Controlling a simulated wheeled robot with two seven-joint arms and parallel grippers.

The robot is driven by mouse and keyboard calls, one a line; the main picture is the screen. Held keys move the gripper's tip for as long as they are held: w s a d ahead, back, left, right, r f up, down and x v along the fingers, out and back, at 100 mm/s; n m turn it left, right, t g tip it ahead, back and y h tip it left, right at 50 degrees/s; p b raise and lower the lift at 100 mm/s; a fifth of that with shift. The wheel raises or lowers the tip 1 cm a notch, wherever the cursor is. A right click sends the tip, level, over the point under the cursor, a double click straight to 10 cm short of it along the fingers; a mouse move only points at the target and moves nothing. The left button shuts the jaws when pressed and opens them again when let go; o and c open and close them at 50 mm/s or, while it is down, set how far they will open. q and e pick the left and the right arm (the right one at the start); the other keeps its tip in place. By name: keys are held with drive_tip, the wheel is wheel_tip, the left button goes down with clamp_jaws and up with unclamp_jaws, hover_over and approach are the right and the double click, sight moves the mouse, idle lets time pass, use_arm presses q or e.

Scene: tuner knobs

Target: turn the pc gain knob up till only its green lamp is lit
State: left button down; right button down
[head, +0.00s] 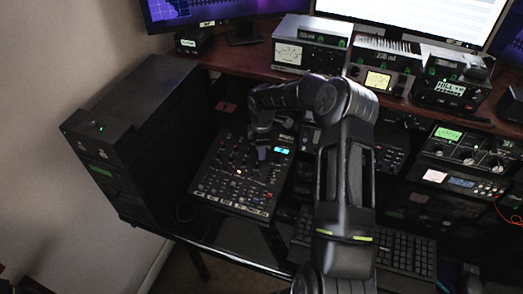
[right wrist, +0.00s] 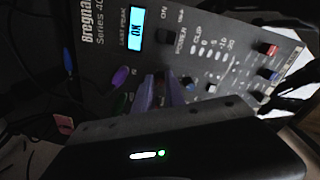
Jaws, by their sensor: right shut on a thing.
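The mixer (head: 207,188) is a dark sloped panel with rows of small knobs, left of centre in the head view. Its top part (right wrist: 103,48) shows in the right wrist view, with a lit cyan display reading "OK". My right gripper (head: 262,153) is over the upper right part of the panel. In the right wrist view its purple-grey fingers (right wrist: 162,92) are shut on a small knob, mostly hidden between them. I cannot read this knob's label or make out its lamp. My left gripper is out of view.
Coloured knobs, one red (right wrist: 267,50), stand near the fingers. A black computer case (head: 150,110) stands left of the mixer. A keyboard (head: 405,252) lies to the right. Radio units (head: 310,45) line the back shelf.

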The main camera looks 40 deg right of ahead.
drive_tip(key=shift+f+m+b, duration=0.15)
drive_tip(key=shift+m+b, duration=0.35)
drive_tip(key=shift+b, duration=0.25)
drive_tip(key=m+b, duration=0.3)
drive_tip(key=shift+b, duration=0.4)
drive_tip(key=m+b, duration=0.1)
drive_tip(key=m, duration=0.1)
drive_tip(key=shift+m+b, duration=0.95)
drive_tip(key=shift+m, duration=0.35)
drive_tip(key=c, duration=1.4)
unclamp_jaws()
drive_tip(key=shift+r, duration=0.3)
